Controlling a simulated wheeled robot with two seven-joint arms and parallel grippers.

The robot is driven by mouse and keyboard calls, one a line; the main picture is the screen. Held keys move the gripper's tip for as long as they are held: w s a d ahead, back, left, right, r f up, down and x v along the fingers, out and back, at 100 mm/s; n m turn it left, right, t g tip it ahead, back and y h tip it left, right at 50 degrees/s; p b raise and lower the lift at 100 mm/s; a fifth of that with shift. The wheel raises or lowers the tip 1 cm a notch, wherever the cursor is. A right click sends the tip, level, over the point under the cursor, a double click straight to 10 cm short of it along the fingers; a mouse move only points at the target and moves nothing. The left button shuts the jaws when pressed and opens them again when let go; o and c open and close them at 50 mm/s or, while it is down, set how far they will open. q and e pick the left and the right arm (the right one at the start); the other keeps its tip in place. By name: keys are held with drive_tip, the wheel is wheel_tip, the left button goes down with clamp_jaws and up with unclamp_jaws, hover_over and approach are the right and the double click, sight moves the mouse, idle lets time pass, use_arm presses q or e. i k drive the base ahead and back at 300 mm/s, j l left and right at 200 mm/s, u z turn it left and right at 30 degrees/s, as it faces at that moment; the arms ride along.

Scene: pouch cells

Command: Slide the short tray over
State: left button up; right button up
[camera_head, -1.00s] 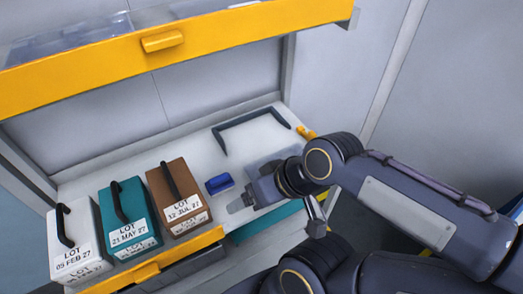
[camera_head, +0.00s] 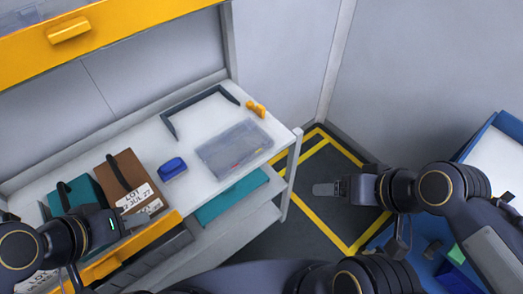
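A shallow translucent grey tray (camera_head: 248,156) lies on the white shelf top near its right end. Small reddish and yellow marks show through it. I cannot tell for sure that it is the short tray. My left gripper (camera_head: 132,226) is at the lower left, in front of the brown box and well apart from the tray; its finger opening is not clear. My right gripper (camera_head: 326,189) is over the floor, right of the shelf, touching nothing visible. Its fingers show edge-on as one grey plate, so their opening is hidden.
A dark angled bracket (camera_head: 188,100) lies behind the tray, with an orange stamp-like piece (camera_head: 257,109) near it. A blue block (camera_head: 172,168), a brown lot box (camera_head: 122,178) and a teal box (camera_head: 86,190) stand left. A teal sheet (camera_head: 230,196) lies on the lower shelf.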

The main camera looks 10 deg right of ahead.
sight(229, 151)
drive_tip(key=i+l+u, duration=0.1)
drive_tip(key=l+u, duration=0.2)
drive_tip(key=u, duration=0.15)
drive_tip(key=l+u, duration=0.35)
drive_tip(key=u, duration=0.15)
